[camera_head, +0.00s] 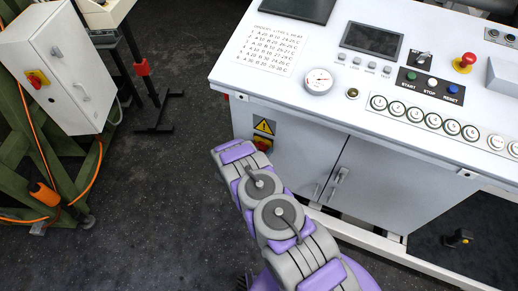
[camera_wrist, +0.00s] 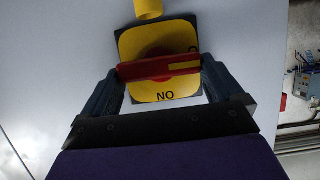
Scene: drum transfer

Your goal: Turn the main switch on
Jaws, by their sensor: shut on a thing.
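The main switch has a red handle (camera_wrist: 150,69) on a yellow plate (camera_wrist: 138,44) in the wrist view. The handle lies nearly level across the picture. In the head view the yellow and red switch (camera_head: 262,145) sits on the front of the white cabinet (camera_head: 290,165), below a warning sign, partly hidden behind my arm. The fingers cannot be made out there.
The console top (camera_head: 290,85) above the cabinet carries a gauge, buttons and a red emergency stop knob (camera_head: 465,61). Another white box (camera_head: 65,75) with a red and yellow switch stands at left on a green frame. Dark floor (camera_head: 150,200) between them is clear.

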